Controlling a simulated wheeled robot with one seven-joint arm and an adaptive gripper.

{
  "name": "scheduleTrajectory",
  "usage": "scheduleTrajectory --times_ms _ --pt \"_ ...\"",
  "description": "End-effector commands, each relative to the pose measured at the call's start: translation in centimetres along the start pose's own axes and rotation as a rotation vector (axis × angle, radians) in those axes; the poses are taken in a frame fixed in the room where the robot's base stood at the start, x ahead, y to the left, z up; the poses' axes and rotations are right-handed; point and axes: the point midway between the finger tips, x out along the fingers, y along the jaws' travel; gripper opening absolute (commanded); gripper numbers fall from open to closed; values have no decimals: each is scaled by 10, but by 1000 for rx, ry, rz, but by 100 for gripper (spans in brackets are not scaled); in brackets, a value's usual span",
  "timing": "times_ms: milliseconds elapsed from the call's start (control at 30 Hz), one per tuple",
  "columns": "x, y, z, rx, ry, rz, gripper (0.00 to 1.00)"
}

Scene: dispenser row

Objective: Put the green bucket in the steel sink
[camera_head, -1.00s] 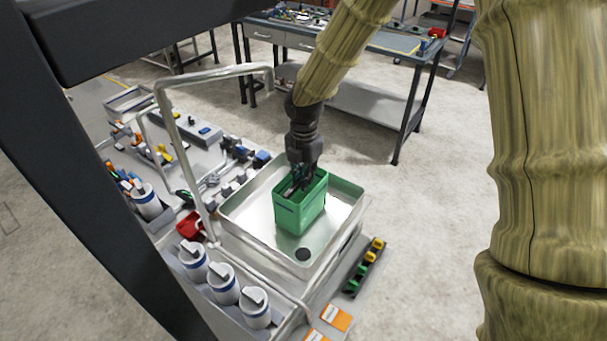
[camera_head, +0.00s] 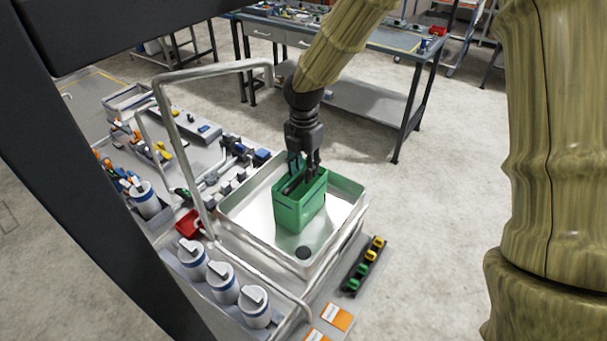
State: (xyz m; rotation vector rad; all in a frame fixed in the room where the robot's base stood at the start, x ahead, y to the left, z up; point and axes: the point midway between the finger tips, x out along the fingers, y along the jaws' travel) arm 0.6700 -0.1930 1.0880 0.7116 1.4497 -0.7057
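The green bucket (camera_head: 299,208) stands upright inside the steel sink (camera_head: 340,190), near the middle of its basin. A dark bar, perhaps its handle, shows at the bucket's top. My gripper (camera_head: 303,172) points down just above the bucket's opening, with its fingertips at rim height. The two fingers look spread, with a gap between them and nothing visibly gripped. Where the fingertips end against the bar and the far rim is hard to tell.
A bent steel pipe (camera_head: 212,75) rises over the sink's left side. White canisters (camera_head: 222,280) and a red bin (camera_head: 189,224) stand left of the sink. A dark rack (camera_head: 363,268) with green and yellow pieces lies to the right. A workbench (camera_head: 355,45) stands behind.

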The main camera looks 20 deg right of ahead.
Motion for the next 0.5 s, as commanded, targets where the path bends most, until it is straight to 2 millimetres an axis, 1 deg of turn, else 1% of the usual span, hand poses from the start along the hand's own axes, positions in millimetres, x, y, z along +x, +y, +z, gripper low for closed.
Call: scheduleTrajectory --times_ms 300,500 --pt "-49 1 0 0 -1 4 33" --pt "-77 1 0 1 0 3 33"
